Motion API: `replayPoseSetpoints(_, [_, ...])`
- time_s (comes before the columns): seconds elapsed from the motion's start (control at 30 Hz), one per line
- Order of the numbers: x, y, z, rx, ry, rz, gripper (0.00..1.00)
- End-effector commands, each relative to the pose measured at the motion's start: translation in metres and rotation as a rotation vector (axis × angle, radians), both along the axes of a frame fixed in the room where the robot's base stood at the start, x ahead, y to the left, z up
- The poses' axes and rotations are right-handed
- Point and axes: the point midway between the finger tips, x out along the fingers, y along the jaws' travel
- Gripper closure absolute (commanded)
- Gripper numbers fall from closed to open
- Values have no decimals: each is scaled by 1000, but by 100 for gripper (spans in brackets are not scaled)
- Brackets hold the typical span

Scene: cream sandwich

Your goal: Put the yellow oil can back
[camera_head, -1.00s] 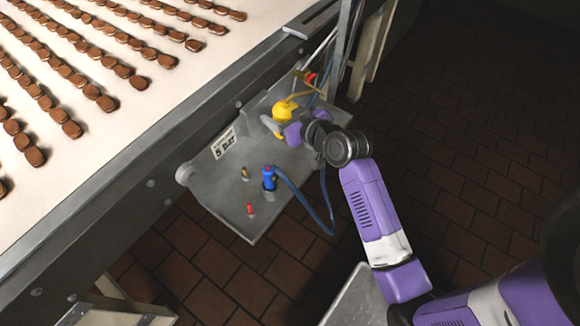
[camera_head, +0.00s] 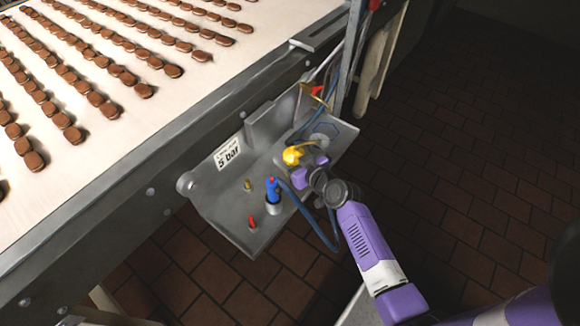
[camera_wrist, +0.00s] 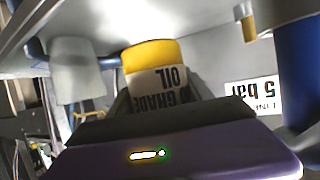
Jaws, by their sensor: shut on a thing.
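The yellow oil can (camera_head: 292,155) is at my gripper (camera_head: 303,160), over the right part of the grey shelf under the conveyor. In the wrist view the can (camera_wrist: 150,54) shows a yellow end and a white label reading "OIL GRADE" upside down. My gripper (camera_wrist: 160,103) is shut around its label part there. My wrist hides much of the can in the head view, and I cannot tell whether it touches the shelf. A blue hexagonal outline (camera_head: 325,129) shows on the shelf just behind the can.
The grey shelf (camera_head: 232,205) also carries a blue bottle (camera_head: 272,188) with a hose, a red-tipped piece (camera_head: 251,221) and a small brass piece (camera_head: 248,185). A "5 bar" sign (camera_head: 228,153) is on its back wall. The conveyor (camera_head: 130,120) holds chocolate-brown biscuits.

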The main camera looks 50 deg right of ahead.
Motion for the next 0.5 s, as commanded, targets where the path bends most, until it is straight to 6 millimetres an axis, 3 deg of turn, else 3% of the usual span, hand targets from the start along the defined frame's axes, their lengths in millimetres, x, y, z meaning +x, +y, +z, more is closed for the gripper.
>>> replayPoseSetpoints(0.3, [0, 0, -41, 1, 0, -1, 98])
replayPoseSetpoints(0.5, [0, 0, -41, -1, -2, -1, 98])
